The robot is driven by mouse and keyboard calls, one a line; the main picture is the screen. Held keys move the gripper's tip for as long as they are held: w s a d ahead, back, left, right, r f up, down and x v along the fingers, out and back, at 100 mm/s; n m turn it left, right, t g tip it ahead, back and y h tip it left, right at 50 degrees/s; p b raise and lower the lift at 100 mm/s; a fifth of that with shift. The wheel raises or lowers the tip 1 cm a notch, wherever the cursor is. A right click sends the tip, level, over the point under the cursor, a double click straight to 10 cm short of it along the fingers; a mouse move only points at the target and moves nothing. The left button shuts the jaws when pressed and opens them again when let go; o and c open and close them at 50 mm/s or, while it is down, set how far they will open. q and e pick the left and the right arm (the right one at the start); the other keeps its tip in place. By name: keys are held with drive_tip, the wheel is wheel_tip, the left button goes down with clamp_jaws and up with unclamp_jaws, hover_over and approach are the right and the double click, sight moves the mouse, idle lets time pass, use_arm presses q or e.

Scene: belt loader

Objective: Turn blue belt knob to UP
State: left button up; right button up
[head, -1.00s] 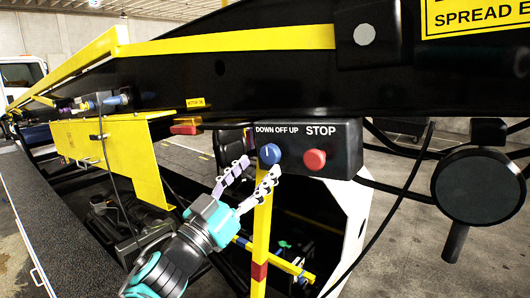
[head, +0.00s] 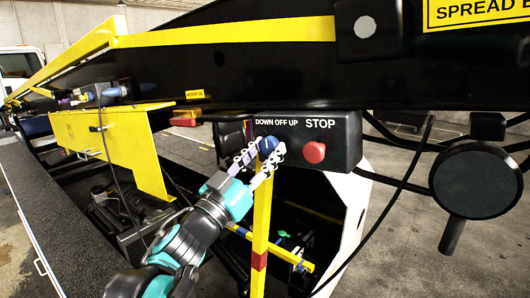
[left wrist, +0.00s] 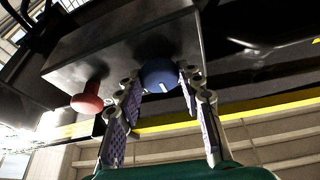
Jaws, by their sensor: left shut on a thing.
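The blue belt knob (head: 267,145) sits on the front of a black control box (head: 341,140), under the label "DOWN OFF UP". My left gripper (head: 265,154) has its fingers on both sides of the knob and is shut on it. In the left wrist view the knob (left wrist: 159,75) shows between the two fingers (left wrist: 160,93), with a white pointer mark near its lower edge. In the head view the fingers partly cover the knob, and its pointer cannot be made out. My right gripper is not in view.
A red STOP button (head: 314,152) is just right of the knob; it also shows in the left wrist view (left wrist: 88,98). A yellow post (head: 261,220) stands just below the gripper. A round black part (head: 475,184) hangs at the right.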

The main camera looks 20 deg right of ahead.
use_arm(q)
drive_tip(key=shift+m, duration=0.3)
drive_tip(key=m+g, duration=0.1)
drive_tip(key=m, duration=0.1)
drive_tip(key=m+g+h, duration=0.1)
drive_tip(key=m, duration=0.2)
drive_tip(key=shift+w+a+g+h, duration=0.1)
drive_tip(key=shift+g+h, duration=0.2)
drive_tip(key=m+g, duration=0.1)
drive_tip(key=m, duration=0.2)
drive_tip(key=m+g, duration=0.2)
drive_tip(key=m, duration=0.1)
drive_tip(key=shift+w+r+m, duration=0.1)
drive_tip(key=shift+m, duration=0.3)
drive_tip(key=shift+m+g, duration=0.3)
drive_tip(key=o, duration=1.2)
drive_tip(key=shift+c, duration=0.2)
drive_tip(key=shift+a, duration=0.1)
drive_tip(key=v, duration=1.2)
drive_tip(key=shift+f, duration=0.25)
